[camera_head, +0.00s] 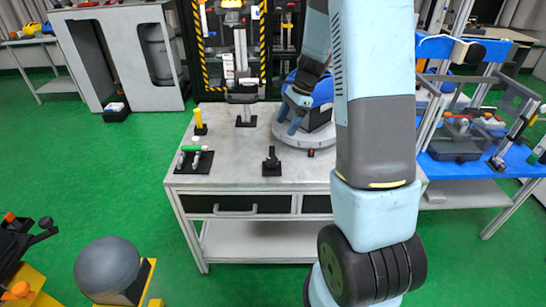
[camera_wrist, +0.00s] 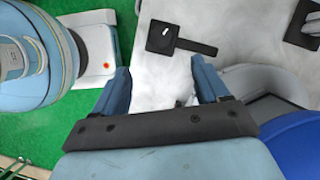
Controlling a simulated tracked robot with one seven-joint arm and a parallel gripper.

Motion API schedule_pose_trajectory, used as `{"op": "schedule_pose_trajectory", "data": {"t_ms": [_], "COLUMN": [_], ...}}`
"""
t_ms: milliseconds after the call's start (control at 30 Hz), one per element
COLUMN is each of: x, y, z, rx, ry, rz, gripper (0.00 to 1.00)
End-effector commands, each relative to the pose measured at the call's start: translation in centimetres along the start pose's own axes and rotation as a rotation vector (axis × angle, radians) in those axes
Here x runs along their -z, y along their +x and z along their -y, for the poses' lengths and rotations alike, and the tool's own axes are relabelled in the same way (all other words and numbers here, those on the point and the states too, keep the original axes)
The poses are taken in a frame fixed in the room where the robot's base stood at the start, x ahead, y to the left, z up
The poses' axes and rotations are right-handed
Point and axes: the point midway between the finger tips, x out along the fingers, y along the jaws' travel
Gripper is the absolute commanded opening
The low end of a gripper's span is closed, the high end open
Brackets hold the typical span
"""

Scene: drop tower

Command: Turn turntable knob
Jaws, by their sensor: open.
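A black knob (camera_head: 271,158) with a lever-like handle stands on a small square black plate near the table's front edge. It also shows at the top of the wrist view (camera_wrist: 180,42), beyond my fingertips. The round grey turntable (camera_head: 292,138) lies behind it to the right, bearing a blue and black object (camera_head: 322,108); part of its grey rim shows in the wrist view (camera_wrist: 232,80). My gripper (camera_head: 287,116) is open and empty above the turntable's left part. Its two blue fingers (camera_wrist: 162,82) are spread, with bare tabletop between them. My arm hides the turntable's right side.
The grey table (camera_head: 232,150) also holds a green-handled valve (camera_head: 192,149), a yellow-topped post (camera_head: 199,120) and a black handled fixture (camera_head: 245,115). A small dark red-marked part (camera_head: 311,153) is at the turntable's front. Bare tabletop lies left of the knob.

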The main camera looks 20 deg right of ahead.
Motion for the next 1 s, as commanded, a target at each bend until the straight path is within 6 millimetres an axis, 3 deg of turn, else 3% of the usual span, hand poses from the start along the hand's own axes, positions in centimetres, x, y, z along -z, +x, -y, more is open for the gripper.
{"op": "schedule_pose_trajectory", "data": {"t_ms": [367, 1000], "x": [0.8, 0.7], "y": [2.7, 12.1], "z": [0.3, 0.2], "rx": [-0.009, -0.009], "ry": [0.044, 0.042], "rz": [0.008, 0.007], "gripper": [0.74, 0.74]}}
